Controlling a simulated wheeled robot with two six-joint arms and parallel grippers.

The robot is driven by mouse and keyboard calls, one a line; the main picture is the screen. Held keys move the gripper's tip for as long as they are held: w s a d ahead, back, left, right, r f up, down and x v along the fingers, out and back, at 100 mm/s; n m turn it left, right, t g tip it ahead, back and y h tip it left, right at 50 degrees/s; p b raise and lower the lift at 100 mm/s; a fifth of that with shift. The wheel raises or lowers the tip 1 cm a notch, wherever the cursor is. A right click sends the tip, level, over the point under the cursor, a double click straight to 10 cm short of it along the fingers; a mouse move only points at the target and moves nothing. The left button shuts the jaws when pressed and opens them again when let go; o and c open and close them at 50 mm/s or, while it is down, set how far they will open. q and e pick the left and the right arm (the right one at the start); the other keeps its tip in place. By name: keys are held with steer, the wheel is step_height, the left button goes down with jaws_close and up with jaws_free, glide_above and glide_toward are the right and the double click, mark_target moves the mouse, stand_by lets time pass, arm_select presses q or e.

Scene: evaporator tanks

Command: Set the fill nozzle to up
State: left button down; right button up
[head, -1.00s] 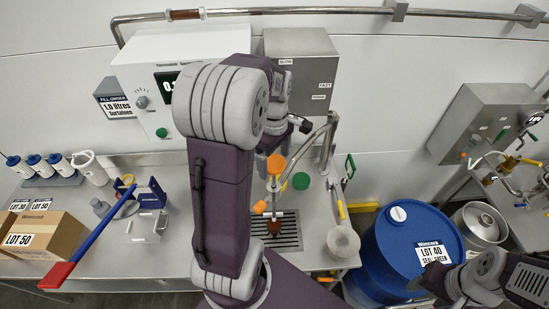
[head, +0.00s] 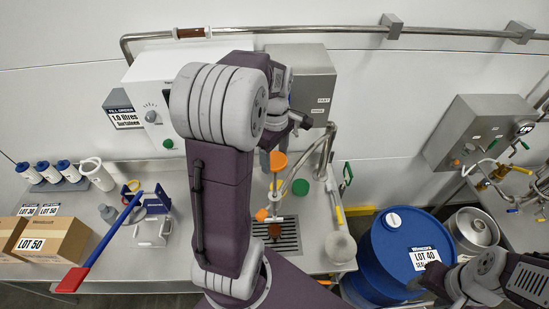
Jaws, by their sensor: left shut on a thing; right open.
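The filling station has a bent metal pipe (head: 328,142) and an upright rod with an orange top (head: 278,161), which I take as the fill nozzle. A smaller orange part (head: 262,214) sits lower on it, above a drain grate (head: 289,238). My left gripper (head: 272,155) is at the orange top, shut on it as far as I can see. My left arm hides much of the gripper. My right gripper (head: 428,280) is open and empty at the lower right, in front of the blue drum (head: 385,247).
A grey control box (head: 303,85) hangs behind the nozzle. A green cap (head: 300,187) and a pale round piece (head: 341,248) are on the bench. A steel keg (head: 474,230) stands right.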

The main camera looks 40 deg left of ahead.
arm_select(q)
step_height(320, 180, up, 10)
steer(key=p, duration=0.6)
steer(key=shift+w+r+p, duration=0.15)
steer(key=shift+r+p, duration=0.1)
steer(key=shift+p, duration=0.1)
steer(key=shift+a, duration=0.1)
steer(key=c, duration=0.6)
jaws_free()
steer(key=o, duration=0.3)
steer(key=shift+d, duration=0.2)
